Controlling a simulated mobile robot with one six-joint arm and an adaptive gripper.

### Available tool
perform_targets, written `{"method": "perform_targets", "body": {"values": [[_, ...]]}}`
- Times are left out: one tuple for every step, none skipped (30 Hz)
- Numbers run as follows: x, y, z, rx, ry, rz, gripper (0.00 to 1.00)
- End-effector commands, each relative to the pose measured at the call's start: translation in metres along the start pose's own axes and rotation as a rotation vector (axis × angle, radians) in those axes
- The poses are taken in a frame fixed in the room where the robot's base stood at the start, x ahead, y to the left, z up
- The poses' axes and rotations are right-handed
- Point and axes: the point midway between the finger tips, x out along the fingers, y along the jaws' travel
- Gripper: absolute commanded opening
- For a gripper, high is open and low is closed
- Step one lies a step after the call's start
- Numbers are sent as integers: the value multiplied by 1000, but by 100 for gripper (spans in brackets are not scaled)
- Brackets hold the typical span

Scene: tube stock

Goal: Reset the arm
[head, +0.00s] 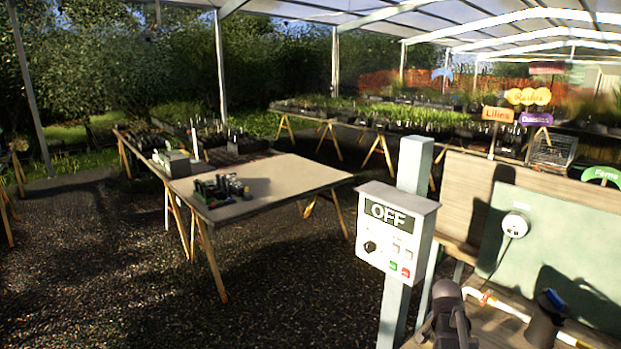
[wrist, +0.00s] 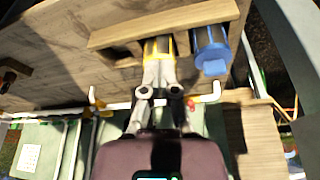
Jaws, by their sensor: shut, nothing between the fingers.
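My gripper (wrist: 160,70) shows in the wrist view. Its two grey fingers are together and hold nothing. The fingertips point at a yellow-edged part (wrist: 150,46) by a wooden ledge; I cannot tell whether they touch it. In the head view a dark grey part of my arm stands at the bottom, just right of the control box post. The fingers cannot be made out there.
A control box (head: 397,232) reading OFF hangs on a post. A blue part (wrist: 210,45) is right of the fingers. A dark container (head: 543,328) with a blue top stands on the bench at right. A table (head: 285,178) stands at left; gravel between is clear.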

Motion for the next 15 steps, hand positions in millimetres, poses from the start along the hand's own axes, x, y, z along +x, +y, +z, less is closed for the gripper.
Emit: {"method": "perform_targets", "body": {"values": [[-6,-6,21,-73,-19,-10,0],[-9,-10,31,-115,-30,-14,0],[-12,-14,45,-174,-46,-21,0],[-15,-18,55,-217,-57,-27,0],[-18,-21,66,-260,-67,-33,0],[-22,-24,79,-318,-82,-40,0],[-25,-27,90,-362,-93,-46,0],[-27,-29,100,-405,-103,-53,0],[-31,-32,114,-463,-118,-62,0],[-34,-34,124,-507,-129,-69,0],[-37,-35,134,-551,-139,-75,0],[-41,-37,147,-610,-152,-85,0],[-44,-38,158,-655,-163,-93,0],[-47,-39,168,-699,-173,-100,0],[-51,-40,181,-758,-185,-111,0]]}}
